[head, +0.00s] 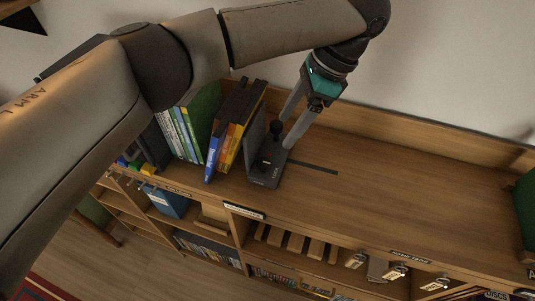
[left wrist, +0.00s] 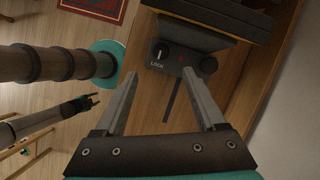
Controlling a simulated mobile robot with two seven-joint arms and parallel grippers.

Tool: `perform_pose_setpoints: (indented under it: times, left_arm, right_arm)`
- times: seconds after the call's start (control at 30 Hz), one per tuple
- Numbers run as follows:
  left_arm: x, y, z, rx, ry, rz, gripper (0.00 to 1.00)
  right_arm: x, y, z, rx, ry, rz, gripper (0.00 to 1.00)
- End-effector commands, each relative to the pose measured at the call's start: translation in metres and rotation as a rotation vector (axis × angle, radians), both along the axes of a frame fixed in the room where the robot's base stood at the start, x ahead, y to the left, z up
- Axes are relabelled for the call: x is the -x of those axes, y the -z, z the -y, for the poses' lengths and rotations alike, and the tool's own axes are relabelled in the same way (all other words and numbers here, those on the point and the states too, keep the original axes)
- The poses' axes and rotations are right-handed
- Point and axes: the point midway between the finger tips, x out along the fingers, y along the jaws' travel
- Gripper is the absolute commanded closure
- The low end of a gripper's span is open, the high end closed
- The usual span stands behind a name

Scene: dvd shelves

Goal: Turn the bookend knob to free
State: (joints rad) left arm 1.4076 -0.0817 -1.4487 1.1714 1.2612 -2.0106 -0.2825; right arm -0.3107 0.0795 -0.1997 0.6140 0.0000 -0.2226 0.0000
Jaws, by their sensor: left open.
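The bookend (head: 264,172) is a dark metal piece with an upright plate and a flat base on the shelf top, right of the leaning books. In the left wrist view its base (left wrist: 178,62) carries a dark knob (left wrist: 161,50) with a white pointer line, a LOCK label, a small red mark and a second round dark knob (left wrist: 208,65). My left gripper (head: 286,132) is open and empty, its fingers above the base; it also shows in the left wrist view (left wrist: 160,73). My right gripper (left wrist: 90,102) seems to be the small dark one far below.
Books (head: 215,130) lean left of the bookend. A dark slot (head: 315,167) runs right from its base. The shelf top (head: 410,190) is clear to the right, up to a green object (head: 526,215) at the edge. A wooden back rail (head: 400,140) runs behind.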

Motion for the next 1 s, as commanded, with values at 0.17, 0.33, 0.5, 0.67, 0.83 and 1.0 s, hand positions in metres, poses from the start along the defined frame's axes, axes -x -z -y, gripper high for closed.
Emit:
perform_pose_setpoints:
  times: [0.17,0.33,0.5,0.67,0.83,1.0]
  left_arm:
    - [0.002,0.042,-0.016,0.000,-0.002,-0.004,0.28]
    - [0.002,0.071,-0.030,-0.001,-0.001,-0.001,0.28]
    - [0.003,0.092,-0.039,-0.001,-0.001,0.000,0.28]
    - [0.003,0.101,-0.042,0.001,0.000,0.001,0.28]
    - [0.003,0.103,-0.043,0.001,0.000,0.001,0.28]
    - [0.003,0.103,-0.043,0.001,0.000,0.001,0.34]
  right_arm:
    - [0.000,0.014,0.000,0.000,0.000,0.000,0.50]
    - [-0.011,0.016,-0.001,-0.002,-0.001,0.017,0.50]
    - [-0.015,0.017,-0.001,-0.002,-0.001,0.025,0.50]
    - [-0.015,0.017,-0.001,-0.002,-0.001,0.025,0.50]
    - [-0.014,0.017,-0.001,-0.002,-0.001,0.025,0.50]
    - [-0.014,0.017,-0.001,-0.002,-0.001,0.024,0.50]
